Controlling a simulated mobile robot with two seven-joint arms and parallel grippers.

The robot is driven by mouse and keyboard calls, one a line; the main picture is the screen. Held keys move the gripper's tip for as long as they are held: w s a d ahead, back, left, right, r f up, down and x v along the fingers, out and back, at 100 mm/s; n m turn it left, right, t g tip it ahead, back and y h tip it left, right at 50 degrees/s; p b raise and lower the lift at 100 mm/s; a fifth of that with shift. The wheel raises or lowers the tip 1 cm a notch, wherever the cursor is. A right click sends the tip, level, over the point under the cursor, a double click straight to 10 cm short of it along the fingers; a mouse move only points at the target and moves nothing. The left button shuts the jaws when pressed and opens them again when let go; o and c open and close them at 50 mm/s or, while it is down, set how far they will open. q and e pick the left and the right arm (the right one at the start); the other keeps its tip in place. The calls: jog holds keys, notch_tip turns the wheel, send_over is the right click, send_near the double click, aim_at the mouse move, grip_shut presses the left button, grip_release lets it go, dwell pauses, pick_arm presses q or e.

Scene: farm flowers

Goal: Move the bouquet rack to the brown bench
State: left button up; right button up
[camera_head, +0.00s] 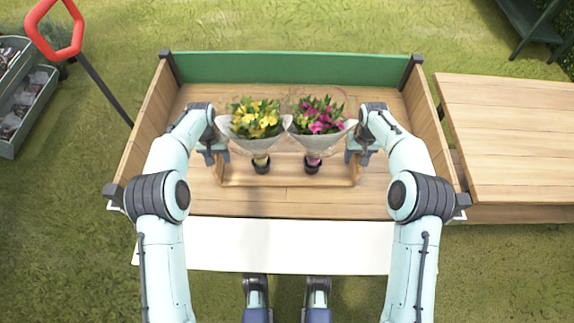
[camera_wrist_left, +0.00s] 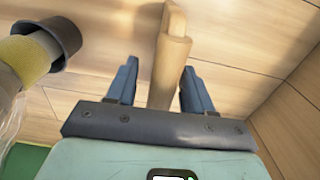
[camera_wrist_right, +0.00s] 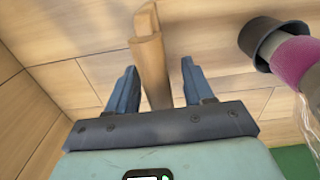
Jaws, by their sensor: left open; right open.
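The wooden bouquet rack (camera_head: 290,184) stands inside a wooden box. It holds a yellow bouquet (camera_head: 258,122) and a pink bouquet (camera_head: 320,118) side by side, each wrapped and ending in a dark cup. My left gripper (camera_head: 215,153) is open at the rack's left end. In the left wrist view, a wooden end bar of the rack (camera_wrist_left: 172,60) lies between its fingers. My right gripper (camera_head: 358,153) is open at the right end. In the right wrist view, the other end bar (camera_wrist_right: 150,60) lies between its fingers. The brown bench (camera_head: 510,125) stands at the right, its visible top bare.
The box has wooden side walls (camera_head: 150,122) and a green back wall (camera_head: 290,68). A gap separates its right wall from the bench. A red-handled pole (camera_head: 72,45) rises at the left, near grey crates (camera_head: 25,110). A dark green stand (camera_head: 530,25) is at the top right.

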pick_arm(q)
grip_shut()
pick_arm(e)
grip_shut()
pick_arm(q)
jog(key=shift+r, duration=0.15)
pick_arm(e)
jog(key=shift+r, duration=0.15)
